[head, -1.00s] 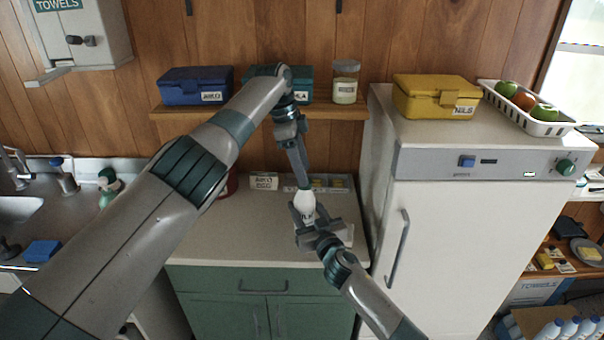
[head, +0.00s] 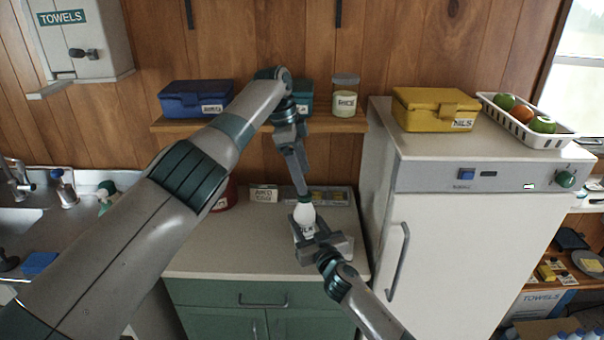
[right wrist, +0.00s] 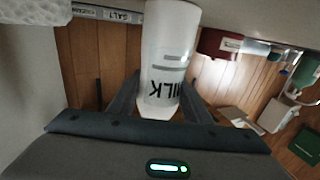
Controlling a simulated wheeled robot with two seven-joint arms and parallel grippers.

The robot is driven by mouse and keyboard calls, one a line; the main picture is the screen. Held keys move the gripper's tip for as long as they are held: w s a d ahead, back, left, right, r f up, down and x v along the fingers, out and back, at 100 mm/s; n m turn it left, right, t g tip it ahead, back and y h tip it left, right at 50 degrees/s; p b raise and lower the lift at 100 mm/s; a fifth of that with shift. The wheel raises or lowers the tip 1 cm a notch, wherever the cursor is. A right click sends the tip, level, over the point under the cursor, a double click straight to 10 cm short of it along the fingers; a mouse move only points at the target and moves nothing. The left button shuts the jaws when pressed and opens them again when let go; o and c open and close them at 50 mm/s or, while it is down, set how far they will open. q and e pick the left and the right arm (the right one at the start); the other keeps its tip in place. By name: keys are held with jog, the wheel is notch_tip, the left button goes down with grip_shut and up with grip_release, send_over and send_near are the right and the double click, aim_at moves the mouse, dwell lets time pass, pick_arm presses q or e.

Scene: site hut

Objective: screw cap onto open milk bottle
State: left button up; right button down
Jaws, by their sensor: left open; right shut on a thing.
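The white milk bottle (head: 304,216) stands upright above the counter, held by my right gripper (head: 318,243). In the right wrist view the bottle (right wrist: 168,50) shows its MILK lettering upside down, between the two fingers of my right gripper (right wrist: 160,105).
The wall shelf (head: 335,124) holds a blue box (head: 195,98) and a RICE jar (head: 345,96). The white fridge (head: 465,245) stands close on the right, with a yellow box (head: 435,108) on top. The counter (head: 235,250) is clear at the front left.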

pick_arm(q)
jog(key=v, duration=0.7)
pick_arm(e)
jog(key=c, duration=0.9)
grip_release()
pick_arm(q)
jog(key=shift+f+b, duration=1.35)
jog(key=shift+b, duration=0.1)
pick_arm(e)
jog(key=shift+v, duration=8.7)
jog(key=shift+f, duration=0.1)
